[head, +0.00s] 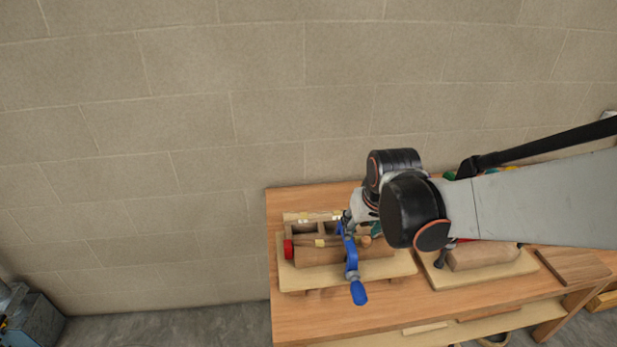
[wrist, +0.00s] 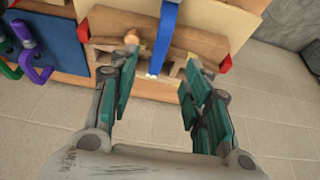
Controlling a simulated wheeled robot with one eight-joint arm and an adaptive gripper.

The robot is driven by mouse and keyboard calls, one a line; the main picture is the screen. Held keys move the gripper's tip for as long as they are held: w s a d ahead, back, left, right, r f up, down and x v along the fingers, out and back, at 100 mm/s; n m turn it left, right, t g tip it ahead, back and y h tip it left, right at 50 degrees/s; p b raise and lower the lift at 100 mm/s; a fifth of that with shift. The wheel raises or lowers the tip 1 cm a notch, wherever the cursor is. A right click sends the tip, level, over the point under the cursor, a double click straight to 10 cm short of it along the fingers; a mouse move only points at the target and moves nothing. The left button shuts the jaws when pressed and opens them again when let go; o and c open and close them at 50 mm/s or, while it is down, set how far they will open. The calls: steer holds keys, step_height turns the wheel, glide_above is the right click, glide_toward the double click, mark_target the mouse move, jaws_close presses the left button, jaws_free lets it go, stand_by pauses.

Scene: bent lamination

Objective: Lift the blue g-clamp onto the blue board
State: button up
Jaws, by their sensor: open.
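The blue g-clamp (head: 351,255) stands over the wooden form (head: 318,258) on the left of the bench, its blue handle pointing toward the front edge. In the wrist view the g-clamp (wrist: 165,38) is a blue bar at top centre. My gripper (wrist: 162,68) is open, with its teal-padded fingers either side of the clamp's near end; I cannot tell whether they touch it. In the head view my gripper (head: 357,218) is at the clamp's back end, partly hidden by my arm. The blue board (wrist: 62,42) shows at the wrist view's upper left; in the head view my arm hides it.
A purple clamp (wrist: 37,72) and a green clamp (wrist: 9,72) are at the blue board. A red clamp part (head: 288,249) is at the form's left end. A second wooden form (head: 483,257) stands to the right on the bench (head: 430,308). The block wall (head: 200,150) is close behind.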

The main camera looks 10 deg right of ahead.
mark_target(352, 245)
steer(key=x, duration=0.3)
steer(key=b+x, duration=0.1)
steer(key=x, duration=0.5)
steer(key=shift+w+b, duration=0.3)
steer(key=shift+w, duration=0.05)
steer(key=shift+w+a+b+x, duration=0.1)
steer(key=shift+b+x, duration=0.25)
steer(key=shift+x, duration=0.9)
steer(key=shift+w+a+b+x, duration=0.1)
steer(key=shift+b+x, duration=0.2)
steer(key=shift+x, duration=0.95)
steer(key=shift+r, duration=0.1)
steer(key=shift+c, duration=0.5)
jaws_close()
